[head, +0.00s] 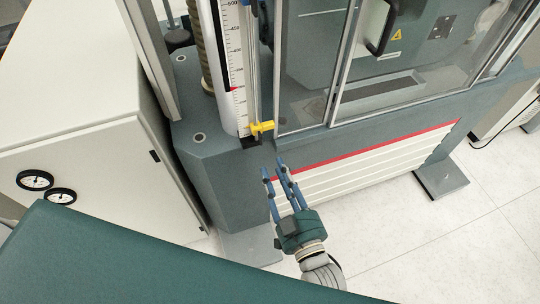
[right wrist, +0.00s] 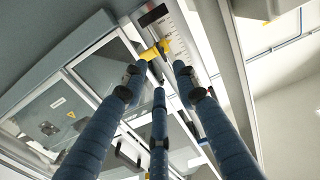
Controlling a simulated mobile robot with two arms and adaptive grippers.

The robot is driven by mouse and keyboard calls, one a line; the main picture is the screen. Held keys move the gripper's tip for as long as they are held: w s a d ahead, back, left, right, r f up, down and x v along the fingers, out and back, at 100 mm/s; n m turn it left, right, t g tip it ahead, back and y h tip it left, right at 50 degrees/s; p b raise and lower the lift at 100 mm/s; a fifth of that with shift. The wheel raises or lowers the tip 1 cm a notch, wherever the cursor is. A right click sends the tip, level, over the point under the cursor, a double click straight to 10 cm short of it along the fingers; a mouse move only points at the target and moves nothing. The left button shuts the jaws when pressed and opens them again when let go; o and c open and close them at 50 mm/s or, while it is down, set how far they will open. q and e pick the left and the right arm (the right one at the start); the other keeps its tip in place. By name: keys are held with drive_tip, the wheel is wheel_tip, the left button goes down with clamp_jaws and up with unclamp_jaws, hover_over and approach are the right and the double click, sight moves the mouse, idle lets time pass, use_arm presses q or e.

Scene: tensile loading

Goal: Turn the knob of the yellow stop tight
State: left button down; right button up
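The yellow stop (head: 261,127) sits low on the vertical scale rail of the test machine, near the scale's bottom end. It also shows in the right wrist view (right wrist: 154,51), beyond my fingertips. My right gripper (head: 278,165) is below the stop in the head view, with its blue fingers pointing up toward it. The fingers are spread and empty, apart from the stop. In the right wrist view the three fingers (right wrist: 157,88) stand open with a gap between them. The stop's knob is too small to make out clearly. My left gripper is not in view.
The white scale (head: 233,60) with a red mark runs up the machine's frame. Glass-fronted doors (head: 310,70) stand right of the stop. A white cabinet with dials (head: 90,160) stands at the left. A dark green surface (head: 120,260) crosses the lower left. Floor is clear at lower right.

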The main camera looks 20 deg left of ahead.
drive_tip(key=v, duration=0.2)
drive_tip(key=shift+s+d, duration=0.2)
drive_tip(key=shift+s, duration=0.05)
drive_tip(key=shift+f, duration=0.1)
drive_tip(key=s+d+f+m+g+h, duration=0.1)
drive_tip(key=s+d+f+g+h, duration=0.3)
drive_tip(key=f, duration=0.8)
drive_tip(key=s+d+f+g, duration=0.1)
drive_tip(key=s+d+f, duration=0.1)
drive_tip(key=d+f, duration=0.8)
drive_tip(key=s+d+f+m+g+h, duration=0.1)
drive_tip(key=s+d+f+g+h, duration=0.15)
drive_tip(key=f, duration=1.25)
drive_tip(key=s+d+f+g+h, duration=0.1)
drive_tip(key=s+d+f, duration=0.3)
drive_tip(key=s, duration=0.4)
drive_tip(key=s+d+f+m+g+h, duration=0.1)
drive_tip(key=s+d+f+g, duration=0.2)
drive_tip(key=s+d+f, duration=0.2)
drive_tip(key=s+d+f+m+g+h, duration=0.1)
drive_tip(key=s+d+f, duration=0.4)
drive_tip(key=s, duration=0.6)
drive_tip(key=shift+f+g, duration=0.55)
drive_tip(key=shift+g, duration=0.2)
